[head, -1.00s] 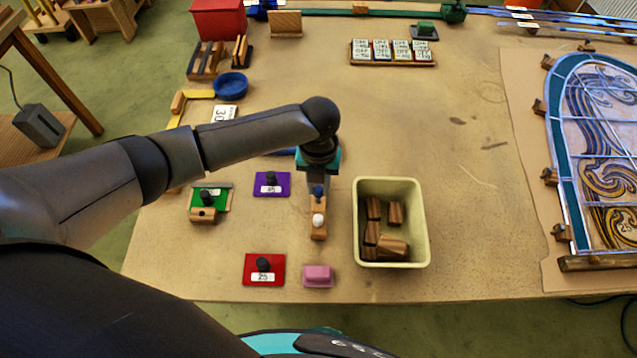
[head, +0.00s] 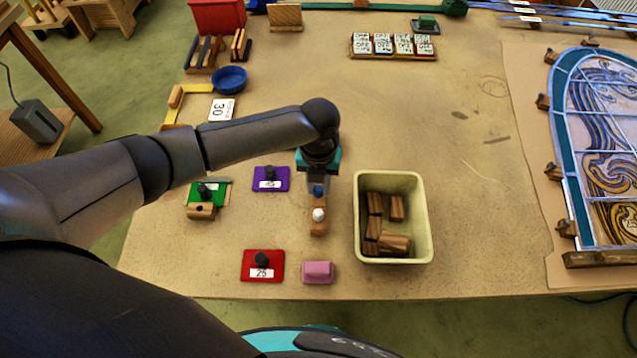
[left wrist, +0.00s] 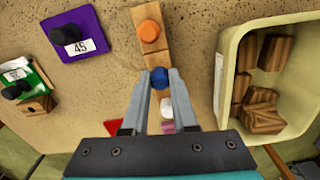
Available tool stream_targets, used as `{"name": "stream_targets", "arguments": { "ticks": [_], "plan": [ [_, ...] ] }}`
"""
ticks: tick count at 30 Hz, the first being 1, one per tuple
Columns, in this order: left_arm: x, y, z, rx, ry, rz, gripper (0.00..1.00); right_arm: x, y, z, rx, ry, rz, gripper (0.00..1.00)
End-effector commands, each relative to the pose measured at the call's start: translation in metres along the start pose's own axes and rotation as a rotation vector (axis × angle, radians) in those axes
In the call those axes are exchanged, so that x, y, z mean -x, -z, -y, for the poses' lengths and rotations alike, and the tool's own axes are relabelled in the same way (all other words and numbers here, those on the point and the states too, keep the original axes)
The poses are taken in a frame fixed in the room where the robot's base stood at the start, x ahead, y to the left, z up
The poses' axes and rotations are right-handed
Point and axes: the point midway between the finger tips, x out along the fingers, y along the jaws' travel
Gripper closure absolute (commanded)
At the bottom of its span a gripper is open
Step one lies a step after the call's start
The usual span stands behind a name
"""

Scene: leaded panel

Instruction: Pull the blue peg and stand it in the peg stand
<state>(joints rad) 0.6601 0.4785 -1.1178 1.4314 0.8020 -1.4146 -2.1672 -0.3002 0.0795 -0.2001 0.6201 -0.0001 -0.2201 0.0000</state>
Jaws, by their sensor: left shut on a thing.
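The blue peg (left wrist: 160,77) is between the fingertips of my left gripper (left wrist: 160,84), which is shut on it. It also shows in the head view (head: 319,191), below the gripper. A wooden strip (left wrist: 155,60) lies under it, with an orange peg (left wrist: 150,31) at one end and a white knob (head: 318,215) near the other. I cannot tell whether the blue peg still sits in the strip or is lifted. A small wooden block with a dark hole (head: 201,212), perhaps the peg stand, is to the left by a green plate. My right gripper is not in view.
A cream bin (head: 427,225) with several wooden blocks stands just right of the gripper. A purple plate (head: 263,186), a red plate (head: 250,272) and a pink block (head: 318,272) lie nearby. The green plate (head: 218,197) carries a black knob. The leaded panel (head: 590,150) lies far right.

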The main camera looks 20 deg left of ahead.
Motion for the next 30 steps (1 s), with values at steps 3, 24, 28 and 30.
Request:
{"name": "stream_targets", "arguments": {
  "ticks": [3,24,28,30],
  "plan": [
    [-0.004,0.0,0.0,0.0,0.0,0.0,1.0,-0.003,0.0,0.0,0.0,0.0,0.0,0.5],
    [-0.005,0.0,0.0,0.0,0.001,0.0,0.39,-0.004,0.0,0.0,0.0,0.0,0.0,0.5],
    [0.003,-0.001,0.001,0.0,0.002,0.002,0.39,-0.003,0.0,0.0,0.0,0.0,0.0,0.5],
    [0.012,-0.001,0.001,-0.001,0.002,0.004,0.39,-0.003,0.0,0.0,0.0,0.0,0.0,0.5]
  ]
}}
